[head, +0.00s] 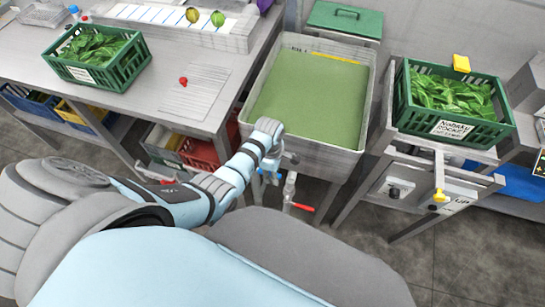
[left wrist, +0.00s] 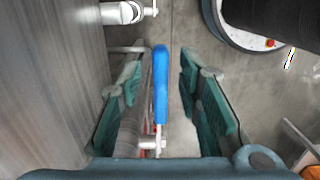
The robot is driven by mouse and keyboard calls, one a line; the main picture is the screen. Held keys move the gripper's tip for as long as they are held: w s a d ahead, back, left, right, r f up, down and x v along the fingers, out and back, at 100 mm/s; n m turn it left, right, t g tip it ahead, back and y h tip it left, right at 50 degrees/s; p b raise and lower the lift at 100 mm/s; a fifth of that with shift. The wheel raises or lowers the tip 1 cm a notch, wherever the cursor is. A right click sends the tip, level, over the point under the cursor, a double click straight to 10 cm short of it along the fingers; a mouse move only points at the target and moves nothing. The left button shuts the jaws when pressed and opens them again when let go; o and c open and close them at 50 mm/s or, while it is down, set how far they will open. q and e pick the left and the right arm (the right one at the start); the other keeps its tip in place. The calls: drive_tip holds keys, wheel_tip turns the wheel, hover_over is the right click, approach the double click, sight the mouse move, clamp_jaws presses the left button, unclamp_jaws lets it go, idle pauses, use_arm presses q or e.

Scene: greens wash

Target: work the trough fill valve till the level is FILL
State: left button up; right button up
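The grey trough (head: 325,155) stands in the middle of the head view, with flat green contents well up its walls. A yellow strip (head: 320,54) shows at its back edge; I cannot read a level mark. My left gripper (head: 270,177) is low at the trough's front wall. In the left wrist view the open fingers (left wrist: 160,105) stand on both sides of a blue valve lever (left wrist: 160,85), with a gap on each side. In the head view the lever is mostly hidden by the gripper. A red-handled valve (head: 302,207) hangs just right of it. My right gripper is out of view.
A green crate of leaves (head: 125,71) sits on the left bench. Another leaf crate (head: 488,128) stands on a stand at the right, with a yellow-tipped lever (head: 440,195) below. Red and yellow bins are under the left bench. Some grey floor is clear.

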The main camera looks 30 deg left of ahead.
use_arm(q)
wheel_tip(320, 180, up, 11)
drive_tip(key=shift+a, duration=0.4)
drive_tip(key=shift+s, duration=0.1)
